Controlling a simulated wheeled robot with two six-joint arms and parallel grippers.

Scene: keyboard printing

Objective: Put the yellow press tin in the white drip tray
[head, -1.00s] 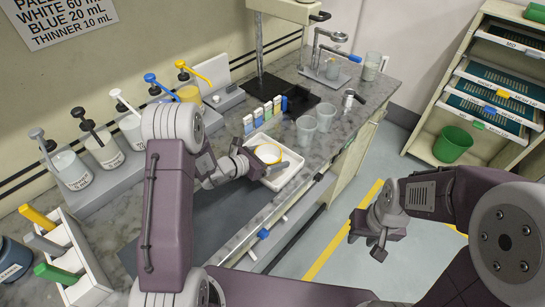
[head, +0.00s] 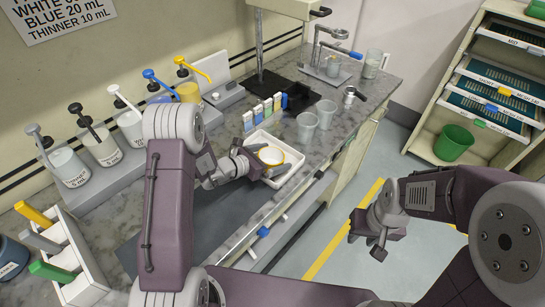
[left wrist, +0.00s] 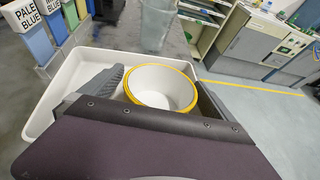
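The yellow press tin (head: 271,157) is a round white cup with a yellow rim, upright and empty inside. It stands within the outline of the white drip tray (head: 289,177). In the left wrist view the tin (left wrist: 161,88) sits between the fingers of my left gripper (left wrist: 160,92), with the tray rim (left wrist: 40,122) around on the left. My left gripper (head: 262,162) looks open around the tin, with a small gap at its side. The tin's base is hidden. My right gripper (head: 379,246) hangs empty over the floor, its finger gap unclear.
Colour-labelled strips (head: 265,110) stand just behind the tray. Clear cups (head: 307,127) stand to its right. Pump bottles (head: 101,146) line the wall at left. The counter's front edge runs close to the tray. A shelf with a green bin (head: 453,143) stands far right.

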